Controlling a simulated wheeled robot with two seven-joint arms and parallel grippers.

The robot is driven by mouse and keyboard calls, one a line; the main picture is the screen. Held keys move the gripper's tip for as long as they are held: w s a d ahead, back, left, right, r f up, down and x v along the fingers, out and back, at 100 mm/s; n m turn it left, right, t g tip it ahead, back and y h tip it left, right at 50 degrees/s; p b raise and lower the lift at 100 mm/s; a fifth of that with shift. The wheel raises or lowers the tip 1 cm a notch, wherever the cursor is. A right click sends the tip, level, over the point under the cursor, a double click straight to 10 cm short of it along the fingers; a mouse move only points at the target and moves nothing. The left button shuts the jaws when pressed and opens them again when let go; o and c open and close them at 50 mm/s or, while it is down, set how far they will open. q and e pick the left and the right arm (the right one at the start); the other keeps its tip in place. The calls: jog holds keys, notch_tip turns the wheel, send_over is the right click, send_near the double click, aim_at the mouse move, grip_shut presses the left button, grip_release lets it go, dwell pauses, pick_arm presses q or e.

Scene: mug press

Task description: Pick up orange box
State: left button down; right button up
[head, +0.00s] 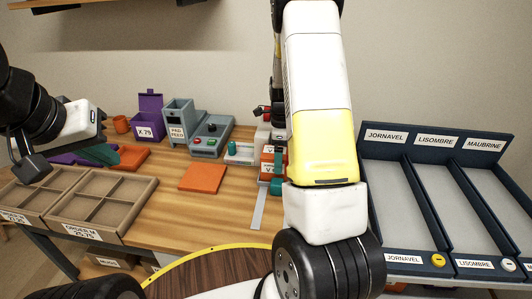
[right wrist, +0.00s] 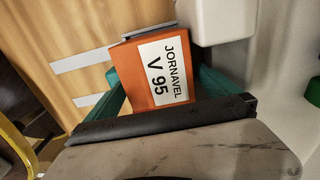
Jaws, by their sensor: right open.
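The orange box (right wrist: 143,62) has a white label reading JORNAVEL V 95 and fills the middle of the right wrist view. My right gripper (right wrist: 164,82) is open, with one green finger on each side of the box. I cannot tell whether the fingers touch it. In the head view, orange labelled faces (head: 266,168) show beside my right arm, which hides part of that spot. My left gripper (head: 98,151) is at the far left, above the table, away from the box. Its finger opening is unclear.
A divided cardboard tray (head: 150,191) lies at the front left. An orange pad (head: 203,178) lies mid-table, before a grey press (head: 212,133). A purple bin (head: 149,118) stands behind. A dark rack (head: 405,190) with labelled lanes stands at right. A pale strip (head: 259,208) lies near the box.

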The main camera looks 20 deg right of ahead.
jog(key=c, duration=1.6)
jog(key=shift+c, duration=0.6)
jog(key=shift+r, duration=0.15)
